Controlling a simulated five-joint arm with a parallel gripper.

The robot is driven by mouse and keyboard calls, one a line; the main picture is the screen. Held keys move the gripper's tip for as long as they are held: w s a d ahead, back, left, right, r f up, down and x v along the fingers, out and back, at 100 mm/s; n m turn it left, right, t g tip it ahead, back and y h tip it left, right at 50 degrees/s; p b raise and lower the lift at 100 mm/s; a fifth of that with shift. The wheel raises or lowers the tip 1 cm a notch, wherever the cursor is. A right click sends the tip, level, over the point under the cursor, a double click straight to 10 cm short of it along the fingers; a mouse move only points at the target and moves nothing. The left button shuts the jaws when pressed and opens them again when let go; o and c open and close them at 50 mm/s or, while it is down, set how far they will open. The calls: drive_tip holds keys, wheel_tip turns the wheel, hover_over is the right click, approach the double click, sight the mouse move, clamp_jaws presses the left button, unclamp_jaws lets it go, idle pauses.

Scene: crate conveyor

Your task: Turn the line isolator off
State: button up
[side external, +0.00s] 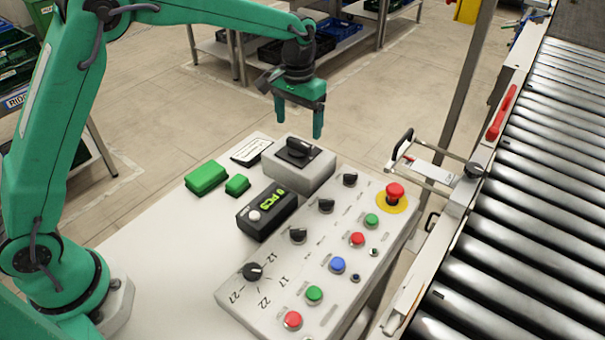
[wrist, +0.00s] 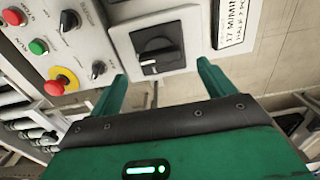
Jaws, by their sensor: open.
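The line isolator is a light grey box (side external: 300,172) with a black rotary handle (side external: 297,149) on a dark square plate, at the far end of the control panel. In the wrist view the isolator handle (wrist: 160,60) lies nearly crosswise, with a white mark near its left end. Its on/off lettering is too small to read. My green gripper (side external: 298,127) is open and empty, just above the isolator and apart from it. In the wrist view the fingertips (wrist: 162,72) stand either side of the handle, wider than it.
The sloping panel (side external: 325,255) carries several knobs, coloured buttons and a red emergency stop (side external: 395,191). A black display box (side external: 267,212), green blocks (side external: 205,178) and a label card (side external: 252,149) lie beside the isolator. The roller conveyor (side external: 520,220) runs along the right.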

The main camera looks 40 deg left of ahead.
sight(298, 142)
drive_tip(key=shift+f, duration=2.65)
drive_tip(key=shift+c, duration=0.2)
drive_tip(key=c, duration=0.9)
